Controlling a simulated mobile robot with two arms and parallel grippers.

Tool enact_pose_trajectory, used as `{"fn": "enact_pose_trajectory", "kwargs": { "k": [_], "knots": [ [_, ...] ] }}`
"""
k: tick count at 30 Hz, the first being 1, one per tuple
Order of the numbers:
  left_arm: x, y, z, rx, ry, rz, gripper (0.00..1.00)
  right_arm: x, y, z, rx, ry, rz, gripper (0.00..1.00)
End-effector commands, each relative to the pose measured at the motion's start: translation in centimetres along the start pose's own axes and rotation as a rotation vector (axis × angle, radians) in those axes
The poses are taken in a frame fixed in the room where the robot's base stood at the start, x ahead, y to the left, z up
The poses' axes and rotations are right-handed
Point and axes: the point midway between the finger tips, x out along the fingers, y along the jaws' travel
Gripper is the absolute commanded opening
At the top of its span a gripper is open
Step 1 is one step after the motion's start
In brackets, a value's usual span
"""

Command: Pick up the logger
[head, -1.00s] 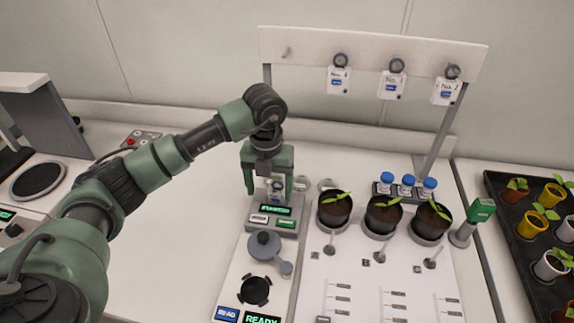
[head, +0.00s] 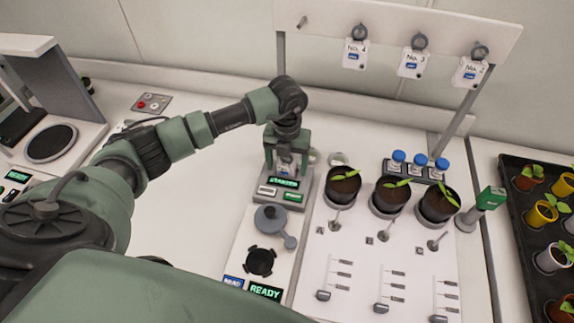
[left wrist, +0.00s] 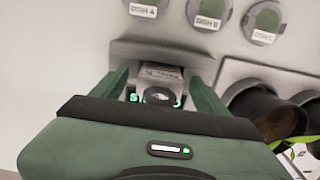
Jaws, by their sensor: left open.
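The logger (head: 284,168), a small pale device with a dark ring at its top, stands in the grey dock (head: 265,207), behind a lit screen. It also shows in the left wrist view (left wrist: 160,74), with its ring towards the camera. My left gripper (head: 287,166) is open, with one finger on each side of the logger. In the left wrist view a gap shows between the logger and each finger (left wrist: 160,92). The gripper partly hides the logger and dock. My right gripper is not in view.
Three tags (head: 411,64) hang from a rack behind; its leftmost peg is bare. Potted seedlings (head: 390,194) and blue-capped vials (head: 420,160) stand right of the dock. A lidded reader plate (head: 260,262) is in front.

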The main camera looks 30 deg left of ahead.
Motion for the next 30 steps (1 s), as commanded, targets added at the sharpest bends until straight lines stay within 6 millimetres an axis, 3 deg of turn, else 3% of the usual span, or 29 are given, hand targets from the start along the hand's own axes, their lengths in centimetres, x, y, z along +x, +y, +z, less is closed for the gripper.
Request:
{"fn": "enact_pose_trajectory", "kwargs": {
  "k": [6,13,15,23,30],
  "knots": [
    [0.1,0.0,0.0,0.001,-0.001,0.000,0.75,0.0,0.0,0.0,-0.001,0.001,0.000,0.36],
    [0.1,0.0,0.0,0.001,-0.001,0.000,0.11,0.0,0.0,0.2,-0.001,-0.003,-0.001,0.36],
    [0.1,0.0,0.0,0.001,-0.001,0.000,0.00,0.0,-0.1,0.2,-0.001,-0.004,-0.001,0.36],
    [-0.2,0.0,0.1,0.000,-0.002,-0.001,0.00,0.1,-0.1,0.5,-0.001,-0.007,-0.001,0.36],
    [-2.6,0.0,0.1,0.002,-0.005,-0.002,0.00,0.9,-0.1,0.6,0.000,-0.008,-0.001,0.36]
  ]
}}
